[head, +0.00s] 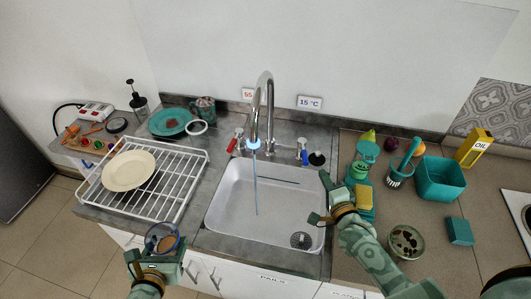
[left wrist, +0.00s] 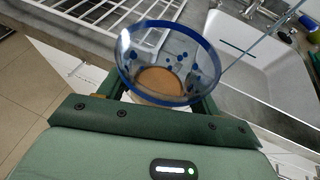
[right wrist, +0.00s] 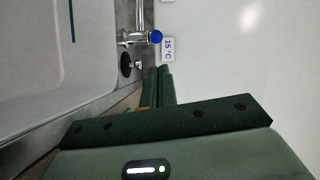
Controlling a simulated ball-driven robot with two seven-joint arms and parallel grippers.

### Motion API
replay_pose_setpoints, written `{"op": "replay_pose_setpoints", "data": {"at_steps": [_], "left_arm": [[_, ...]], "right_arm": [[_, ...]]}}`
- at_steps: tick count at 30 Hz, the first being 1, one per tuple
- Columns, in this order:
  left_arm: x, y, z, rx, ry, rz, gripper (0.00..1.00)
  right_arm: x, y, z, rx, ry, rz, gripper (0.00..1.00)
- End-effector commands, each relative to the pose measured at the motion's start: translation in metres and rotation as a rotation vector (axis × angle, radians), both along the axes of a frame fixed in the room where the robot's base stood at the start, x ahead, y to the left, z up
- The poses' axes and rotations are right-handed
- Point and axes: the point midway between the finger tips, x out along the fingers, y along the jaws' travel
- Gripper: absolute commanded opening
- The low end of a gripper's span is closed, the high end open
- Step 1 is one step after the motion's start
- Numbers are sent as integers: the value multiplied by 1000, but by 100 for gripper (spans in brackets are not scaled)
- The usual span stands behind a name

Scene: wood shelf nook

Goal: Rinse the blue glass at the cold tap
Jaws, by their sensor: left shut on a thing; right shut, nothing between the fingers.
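The clear glass (head: 162,238) with a blue rim is in my left gripper (head: 158,252), held upright in front of the drying rack, left of the sink. In the left wrist view the glass (left wrist: 190,60) shows blue dots and a brown bottom. The cold tap's blue handle (head: 304,153) stands right of the spout (head: 265,100), under the 15 °C sign (head: 309,102). A thin blue stream (head: 256,190) falls from the spout into the sink (head: 225,215). My right gripper (head: 324,176) is shut and empty, just short of the blue handle (right wrist: 156,37).
A red-handled tap (head: 234,141) is left of the spout under a 55 sign (head: 248,94). The drying rack (head: 185,192) holds a cream plate (head: 129,170). A yellow sponge (head: 363,197), a brush (head: 402,170) and a teal tub (head: 440,180) crowd the right counter.

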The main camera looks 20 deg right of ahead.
Motion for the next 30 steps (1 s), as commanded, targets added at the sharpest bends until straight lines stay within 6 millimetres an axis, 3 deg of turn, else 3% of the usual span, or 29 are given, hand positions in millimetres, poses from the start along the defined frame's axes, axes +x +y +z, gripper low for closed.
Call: {"op": "replay_pose_setpoints", "data": {"at_steps": [6,12,26,30], "left_arm": [[0,0,-7,0,0,0,33],[0,0,-11,-1,1,0,33],[0,0,-11,-1,1,0,33],[1,0,-2,-1,-2,0,33]], "right_arm": [[39,-2,-3,-2,0,0,0],[61,-3,-4,-2,1,2,0],[68,-3,-3,-3,2,0,0],[69,2,0,5,-3,-49,0]]}}
